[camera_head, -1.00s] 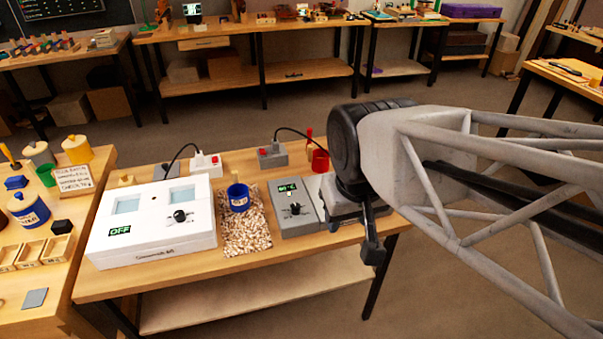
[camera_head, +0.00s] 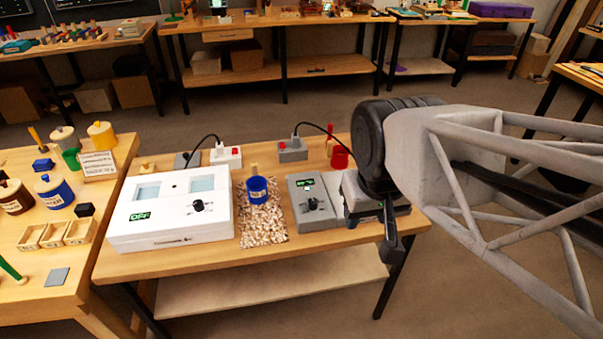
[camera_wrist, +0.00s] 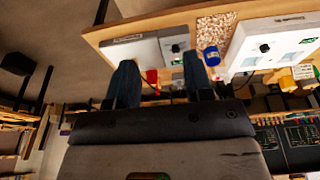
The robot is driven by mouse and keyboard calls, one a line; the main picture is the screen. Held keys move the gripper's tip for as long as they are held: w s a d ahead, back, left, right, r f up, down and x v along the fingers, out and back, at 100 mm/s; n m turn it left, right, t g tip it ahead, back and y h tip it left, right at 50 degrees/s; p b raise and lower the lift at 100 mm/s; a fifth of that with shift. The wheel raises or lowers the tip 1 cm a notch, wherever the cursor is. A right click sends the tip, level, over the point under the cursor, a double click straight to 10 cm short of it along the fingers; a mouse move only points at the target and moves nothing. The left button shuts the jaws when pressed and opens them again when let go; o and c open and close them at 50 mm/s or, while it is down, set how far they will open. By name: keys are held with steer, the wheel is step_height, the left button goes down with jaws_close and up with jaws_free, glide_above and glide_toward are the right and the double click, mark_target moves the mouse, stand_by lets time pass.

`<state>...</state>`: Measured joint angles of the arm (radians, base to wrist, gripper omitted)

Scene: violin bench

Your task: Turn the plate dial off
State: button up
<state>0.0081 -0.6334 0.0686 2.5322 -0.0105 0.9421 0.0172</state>
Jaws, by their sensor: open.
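A grey control unit (camera_head: 305,212) with a small lit green display and a black dial (camera_head: 313,203) stands on the bench, right of the blue cup (camera_head: 257,190). A grey plate part (camera_head: 362,205) adjoins it on the right, partly hidden by my arm. My gripper (camera_wrist: 160,65) is open and empty, its two dark fingers apart in the wrist view. In the head view its visible finger hangs at the front right of the plate, apart from the dial. In the wrist view the dial (camera_wrist: 176,48) shows between and beyond the fingers, nearer the right one.
A white box (camera_head: 165,230) with an OFF display and its own black knob (camera_head: 198,205) stands at left. The cup is on a speckled mat (camera_head: 262,228). Two switch boxes with cords (camera_head: 227,155) (camera_head: 292,150) and a red cup (camera_head: 339,158) are behind.

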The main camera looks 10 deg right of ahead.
steer(key=shift+o, duration=0.9)
steer(key=shift+w, duration=0.1)
